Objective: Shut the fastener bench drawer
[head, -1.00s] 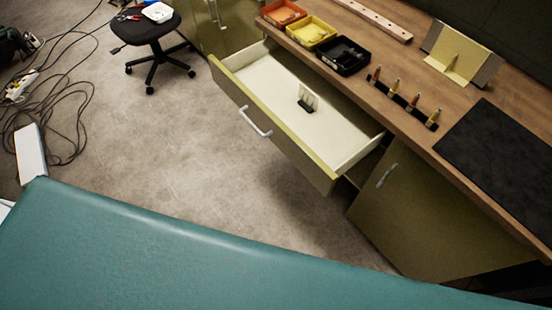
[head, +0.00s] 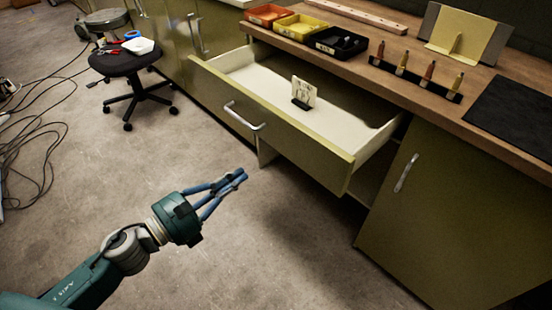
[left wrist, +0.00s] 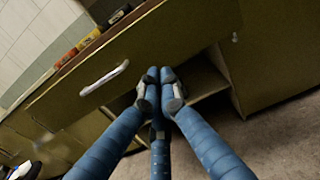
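The fastener bench drawer (head: 300,147) is pulled out from under the bench top, with an olive front, a pale interior and a silver bar handle (head: 245,117). A small card in a dark holder (head: 303,94) stands inside it. My left gripper (head: 240,177) is in front of and below the drawer front, apparently clear of it. Its blue fingers are drawn together at the tips with nothing between them. In the left wrist view the fingertips (left wrist: 160,75) overlap the lower part of the drawer front (left wrist: 160,40); the handle is to their left. My right gripper is not in view.
A cabinet door (head: 430,210) is right of the drawer. A stool (head: 125,65) and cables (head: 35,150) are left; open floor lies between.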

